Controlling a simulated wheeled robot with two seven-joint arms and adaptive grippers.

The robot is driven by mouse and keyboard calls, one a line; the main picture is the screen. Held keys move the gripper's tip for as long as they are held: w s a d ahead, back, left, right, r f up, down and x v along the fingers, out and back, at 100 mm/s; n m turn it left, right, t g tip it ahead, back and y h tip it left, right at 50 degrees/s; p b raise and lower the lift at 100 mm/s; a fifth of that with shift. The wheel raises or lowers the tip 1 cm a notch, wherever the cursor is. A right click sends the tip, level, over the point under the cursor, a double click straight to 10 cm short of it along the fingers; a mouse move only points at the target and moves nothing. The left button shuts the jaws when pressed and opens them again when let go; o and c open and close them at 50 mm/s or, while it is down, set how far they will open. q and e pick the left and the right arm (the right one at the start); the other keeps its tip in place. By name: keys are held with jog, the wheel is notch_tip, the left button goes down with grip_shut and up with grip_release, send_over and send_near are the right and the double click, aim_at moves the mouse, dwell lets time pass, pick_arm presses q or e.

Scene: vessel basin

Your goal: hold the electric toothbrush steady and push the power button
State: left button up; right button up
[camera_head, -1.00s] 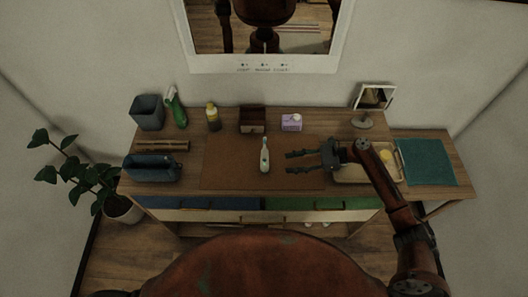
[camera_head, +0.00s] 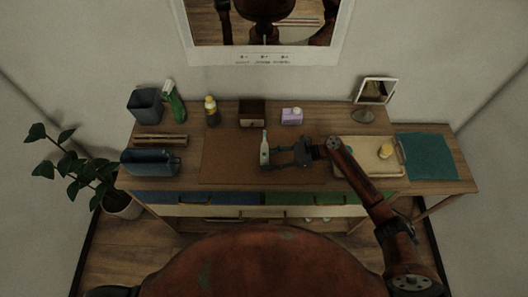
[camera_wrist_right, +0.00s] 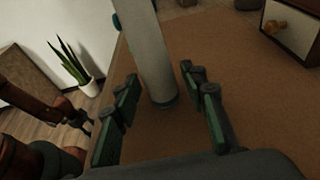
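The electric toothbrush (camera_head: 264,149), white with teal parts, stands upright on the brown mat (camera_head: 225,165). My right gripper (camera_head: 268,153) comes from the right, its fingers around the lower body of the brush. In the right wrist view the brush's pale handle (camera_wrist_right: 152,50) rises between the fingers of the right gripper (camera_wrist_right: 158,78), which are open with gaps on both sides. The power button cannot be made out clearly. My left gripper (camera_wrist_right: 82,118) seems to show small at the left of the wrist view, away from the brush; its opening is unclear.
Behind the mat stand a dark wooden box (camera_head: 252,113) and a purple box (camera_head: 291,116). A tray (camera_head: 350,168) lies right, under my right arm. A blue bin (camera_head: 150,162) and bottles stand left. The mat left of the brush is clear.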

pick_arm(q)
jog(key=shift+s, duration=0.15)
pick_arm(e)
jog(key=shift+c, duration=0.6)
jog(key=c, duration=0.6)
pick_arm(q)
jog(key=shift+s, duration=0.1)
grip_shut()
dwell(0.7)
